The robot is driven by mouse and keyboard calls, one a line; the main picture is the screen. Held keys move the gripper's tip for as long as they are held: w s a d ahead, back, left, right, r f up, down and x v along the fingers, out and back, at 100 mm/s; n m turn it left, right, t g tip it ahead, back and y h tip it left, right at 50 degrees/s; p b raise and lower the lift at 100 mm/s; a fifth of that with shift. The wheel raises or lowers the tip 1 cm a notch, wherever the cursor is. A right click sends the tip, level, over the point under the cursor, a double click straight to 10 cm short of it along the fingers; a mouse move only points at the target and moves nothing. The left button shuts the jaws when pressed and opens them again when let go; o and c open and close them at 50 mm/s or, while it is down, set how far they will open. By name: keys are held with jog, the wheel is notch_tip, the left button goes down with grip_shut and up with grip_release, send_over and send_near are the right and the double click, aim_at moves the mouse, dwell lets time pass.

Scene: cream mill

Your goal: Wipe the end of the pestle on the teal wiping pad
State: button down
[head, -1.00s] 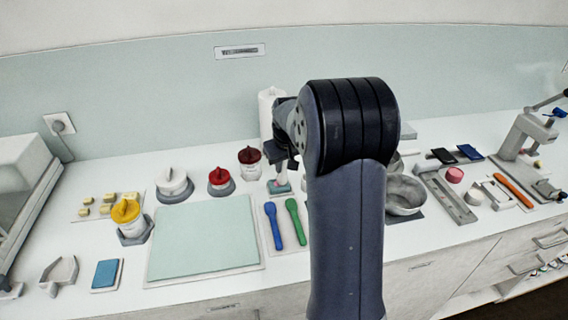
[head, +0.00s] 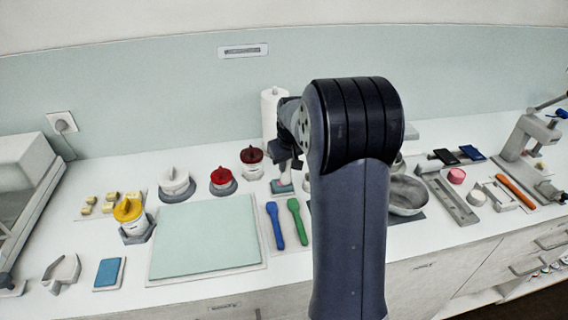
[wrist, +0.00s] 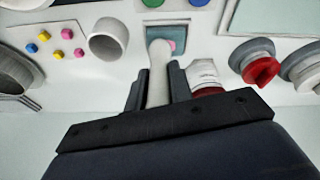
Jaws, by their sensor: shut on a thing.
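My gripper (wrist: 158,78) is shut on the pale pestle (wrist: 159,66), which runs out between the two fingers in the wrist view. The pestle's rounded far end overlaps the teal wiping pad (wrist: 178,36). I cannot tell for sure whether it touches. In the head view the pestle (head: 285,172) hangs down over the teal pad (head: 281,188), partly hidden by the gripper (head: 287,160). The pad lies in a small grey holder behind the blue and green spatulas.
A white roll (head: 268,110) stands behind. The blue spatula (head: 275,225) and green spatula (head: 298,222) lie in front. A metal bowl (head: 408,193) is right.

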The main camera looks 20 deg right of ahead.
jog(key=shift+w+a, duration=0.2)
jog(key=shift+a, duration=0.95)
jog(key=shift+d, duration=0.1)
jog(key=shift+s+d, duration=0.2)
jog(key=shift+d, duration=0.85)
jog(key=shift+r, duration=0.1)
jog(key=shift+r+p, duration=2.3)
jog(key=shift+r, duration=0.7)
jog(key=shift+a, duration=0.1)
